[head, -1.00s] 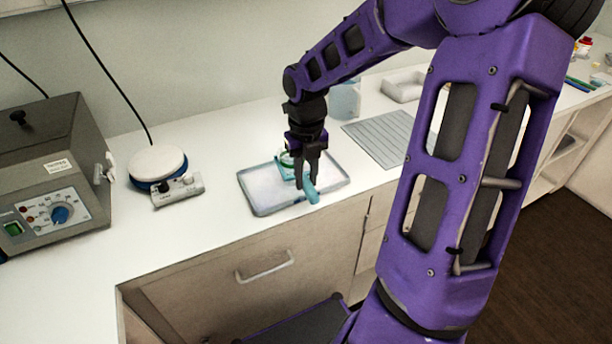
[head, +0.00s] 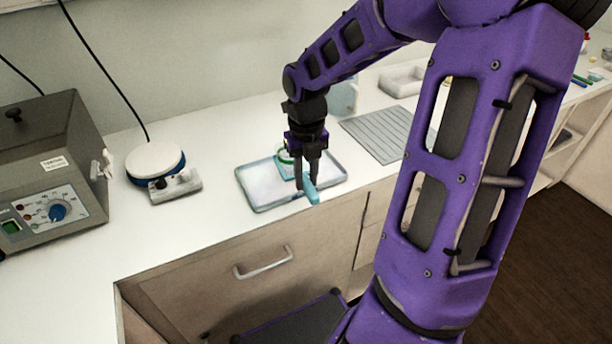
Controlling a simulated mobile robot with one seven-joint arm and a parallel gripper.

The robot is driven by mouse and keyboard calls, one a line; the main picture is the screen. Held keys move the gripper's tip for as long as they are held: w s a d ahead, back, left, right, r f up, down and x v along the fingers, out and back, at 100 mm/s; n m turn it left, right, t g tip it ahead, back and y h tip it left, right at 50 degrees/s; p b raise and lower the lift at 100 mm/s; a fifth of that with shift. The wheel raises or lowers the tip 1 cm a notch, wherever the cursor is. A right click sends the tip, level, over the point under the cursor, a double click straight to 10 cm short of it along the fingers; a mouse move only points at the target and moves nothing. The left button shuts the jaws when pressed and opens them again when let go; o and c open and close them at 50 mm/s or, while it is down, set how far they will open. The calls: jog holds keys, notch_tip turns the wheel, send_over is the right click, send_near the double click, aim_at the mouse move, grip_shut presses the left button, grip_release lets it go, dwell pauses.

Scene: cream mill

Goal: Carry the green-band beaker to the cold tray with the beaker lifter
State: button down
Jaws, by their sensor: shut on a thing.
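My gripper (head: 309,184) is shut on the teal handle (head: 313,194) of the beaker lifter, low over the tray. The handle points towards the counter's front edge. The pale cold tray (head: 262,192) with a grey rim lies on the counter. A small beaker with a green band (head: 284,157) shows just behind and left of my fingers, over the tray's back part, at the lifter's teal front part (head: 287,171). My gripper hides much of the beaker. I cannot tell whether the beaker touches the tray.
A round white-topped hot plate (head: 154,160) stands left of the tray, and a grey control box (head: 52,175) further left. A ribbed grey mat (head: 380,134) lies to the right, with a white open bin (head: 403,83) behind it. A bluish container (head: 344,98) stands behind my gripper.

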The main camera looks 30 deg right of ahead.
aim_at(315, 195)
jog(key=shift+s+a, duration=0.15)
jog(key=shift+s, duration=2.15)
dwell(0.4)
jog(key=shift+s, duration=0.35)
jog(key=shift+s+a, duration=0.15)
jog(key=shift+s, duration=0.85)
notch_tip(315, 195, up, 7)
dwell(0.9)
